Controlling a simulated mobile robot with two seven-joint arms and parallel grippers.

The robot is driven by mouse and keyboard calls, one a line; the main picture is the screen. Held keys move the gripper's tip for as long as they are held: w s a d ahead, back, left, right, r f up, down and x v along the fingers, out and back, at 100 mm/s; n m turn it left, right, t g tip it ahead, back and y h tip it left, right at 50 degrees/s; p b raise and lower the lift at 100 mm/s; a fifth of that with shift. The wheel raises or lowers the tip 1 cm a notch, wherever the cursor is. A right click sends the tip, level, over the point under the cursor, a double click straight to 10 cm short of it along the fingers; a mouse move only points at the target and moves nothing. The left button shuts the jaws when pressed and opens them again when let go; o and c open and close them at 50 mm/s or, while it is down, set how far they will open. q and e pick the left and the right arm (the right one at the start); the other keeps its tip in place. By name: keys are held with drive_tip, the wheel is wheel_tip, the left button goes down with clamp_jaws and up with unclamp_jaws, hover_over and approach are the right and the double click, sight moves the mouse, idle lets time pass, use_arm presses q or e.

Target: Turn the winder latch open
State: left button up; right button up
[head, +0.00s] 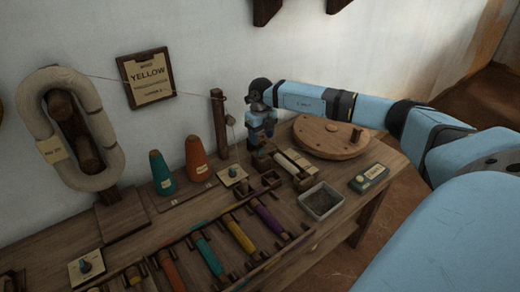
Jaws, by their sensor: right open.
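The bobbin winder stands at the right part of the bench, with a round wooden wheel (325,140) and a pale bobbin (286,166) held between wooden blocks. My right gripper (258,143) points down over the left end of the winder, just above or touching the wooden block there. Its jaws are open and I see nothing held. The winder latch cannot be made out for sure; the gripper may hide it. My left gripper is not in view.
A wooden post (219,124) stands just left of my gripper. Also on the bench (135,236) are green (161,174) and orange (196,160) cones, a metal tray (321,201), a small box (369,178), a knob plate (232,175) and a rack of colored bobbins (239,236).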

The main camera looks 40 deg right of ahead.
sight(261, 150)
wheel_tip(261, 150, down, 6)
drive_tip(key=shift+r+b, duration=0.1)
drive_tip(key=shift+b, duration=0.35)
drive_tip(key=shift+a, duration=0.1)
drive_tip(key=c, duration=0.9)
